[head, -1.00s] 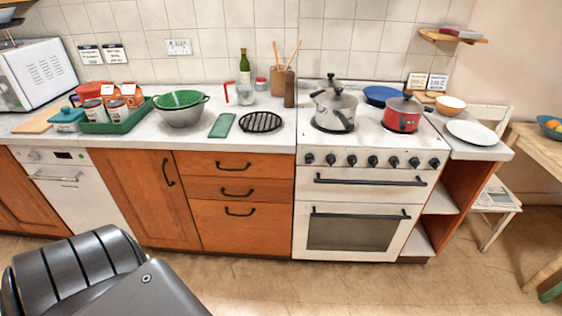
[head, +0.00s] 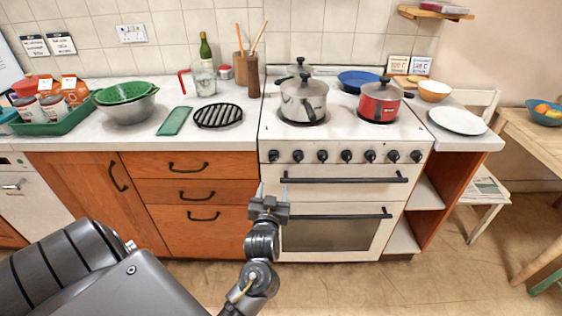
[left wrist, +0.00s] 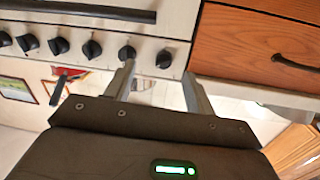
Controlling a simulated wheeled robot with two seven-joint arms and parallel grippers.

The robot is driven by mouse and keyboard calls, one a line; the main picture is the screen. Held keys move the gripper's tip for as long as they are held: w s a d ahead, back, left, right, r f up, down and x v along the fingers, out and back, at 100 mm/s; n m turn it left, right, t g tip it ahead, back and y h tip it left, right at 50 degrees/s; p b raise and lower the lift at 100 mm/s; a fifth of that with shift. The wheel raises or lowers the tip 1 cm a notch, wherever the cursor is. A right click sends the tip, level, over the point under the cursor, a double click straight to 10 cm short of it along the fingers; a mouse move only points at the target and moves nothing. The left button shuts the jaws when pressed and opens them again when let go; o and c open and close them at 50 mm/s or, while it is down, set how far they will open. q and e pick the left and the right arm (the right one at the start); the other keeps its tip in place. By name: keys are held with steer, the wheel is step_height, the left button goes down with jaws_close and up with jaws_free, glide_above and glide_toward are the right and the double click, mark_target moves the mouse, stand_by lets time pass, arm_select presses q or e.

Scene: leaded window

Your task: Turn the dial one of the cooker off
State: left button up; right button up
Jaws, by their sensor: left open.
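The white cooker (head: 340,190) has a row of several black dials on its front panel. No dial numbers can be read. The leftmost dial (head: 273,156) is just above my left gripper (head: 273,184) in the head view. My left gripper is open and empty, with its two fingers pointing up toward the panel. In the left wrist view, which is turned over, the end dial (left wrist: 163,58) shows just past the gap between the open fingertips (left wrist: 158,70). I cannot tell whether they touch it. My right gripper is in neither view.
An oven handle (head: 345,180) runs to the right of my left gripper. A steel pot (head: 303,100) and a red pot (head: 380,102) stand on the hob. Wooden drawers (head: 200,190) with black handles are at the left. The floor in front is clear.

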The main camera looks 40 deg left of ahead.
mark_target(273, 160)
arm_select(q)
steer(key=shift+n+y, duration=0.4)
steer(key=w+a, duration=0.2)
steer(key=w, duration=0.1)
steer(key=w+a+r, duration=0.1)
steer(key=w+a, duration=0.1)
steer(key=w+a+r, duration=0.1)
steer(key=w+a, duration=0.2)
steer(key=shift+w+r, duration=0.25)
steer(key=shift+w, duration=0.1)
steer(key=shift+d, duration=0.1)
steer(key=c, duration=1)
steer(key=shift+o, duration=0.2)
